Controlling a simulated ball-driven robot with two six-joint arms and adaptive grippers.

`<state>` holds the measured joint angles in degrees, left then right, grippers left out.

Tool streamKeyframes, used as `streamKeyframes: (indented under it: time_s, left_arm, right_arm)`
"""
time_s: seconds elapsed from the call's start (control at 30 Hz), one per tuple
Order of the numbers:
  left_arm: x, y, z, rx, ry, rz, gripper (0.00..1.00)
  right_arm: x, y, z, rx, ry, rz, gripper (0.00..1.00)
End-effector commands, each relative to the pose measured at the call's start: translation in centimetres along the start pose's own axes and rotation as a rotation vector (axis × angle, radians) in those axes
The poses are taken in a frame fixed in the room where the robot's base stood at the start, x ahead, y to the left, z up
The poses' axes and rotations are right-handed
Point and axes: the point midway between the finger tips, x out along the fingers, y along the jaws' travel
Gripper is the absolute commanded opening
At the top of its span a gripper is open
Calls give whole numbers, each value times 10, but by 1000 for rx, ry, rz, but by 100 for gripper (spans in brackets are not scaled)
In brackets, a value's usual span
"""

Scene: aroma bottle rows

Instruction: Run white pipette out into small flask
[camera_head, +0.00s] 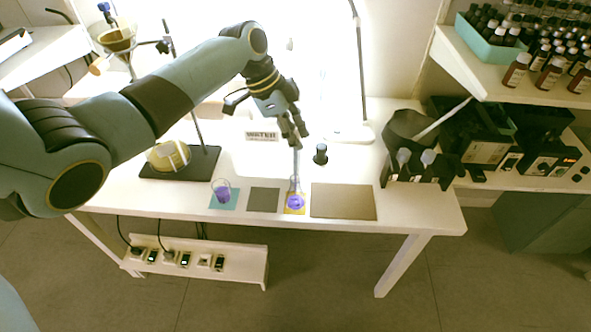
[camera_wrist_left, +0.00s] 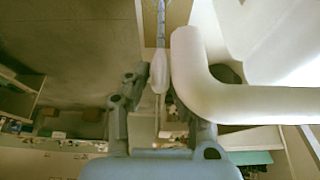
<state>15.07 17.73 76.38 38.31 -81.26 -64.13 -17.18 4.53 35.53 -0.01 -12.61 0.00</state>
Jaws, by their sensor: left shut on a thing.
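My left gripper (camera_head: 294,136) is above the front of the table, pointing down. It is shut on the white pipette (camera_head: 297,161), which hangs nearly upright below the fingers. The pipette also shows between the fingers in the left wrist view (camera_wrist_left: 158,72). The small flask (camera_head: 295,199) holds purple liquid and stands on a yellow mat. The pipette's lower end is at the flask's neck; I cannot tell how far inside it is. A beaker (camera_head: 222,192) with purple liquid stands on a teal mat to the left. My right gripper is not in view.
An empty dark mat (camera_head: 264,200) and a wide brown mat (camera_head: 343,202) flank the flask. A small black-capped bottle (camera_head: 320,153) is close on the right. A black pipette stand (camera_head: 421,170) is farther right. A "WATER" label (camera_head: 262,135) is behind.

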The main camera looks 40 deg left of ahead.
Motion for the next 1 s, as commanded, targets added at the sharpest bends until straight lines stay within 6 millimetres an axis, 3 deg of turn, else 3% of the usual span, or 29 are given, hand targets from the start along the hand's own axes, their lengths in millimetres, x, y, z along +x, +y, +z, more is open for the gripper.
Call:
streamKeyframes:
  time_s: [0.07,0.1,0.17,0.63,1.0]
  left_arm:
    - [0,0,0,0,0,0,0]
    - [0,0,0,0,0,0,20]
    - [0,0,0,0,0,0,14]
    - [-3,0,-1,0,0,0,15]
    - [-32,0,-14,0,0,0,15]
  right_arm:
    - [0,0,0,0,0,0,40]
    - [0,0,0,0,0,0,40]
    - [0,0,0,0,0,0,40]
    - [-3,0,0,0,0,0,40]
    - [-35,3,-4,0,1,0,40]
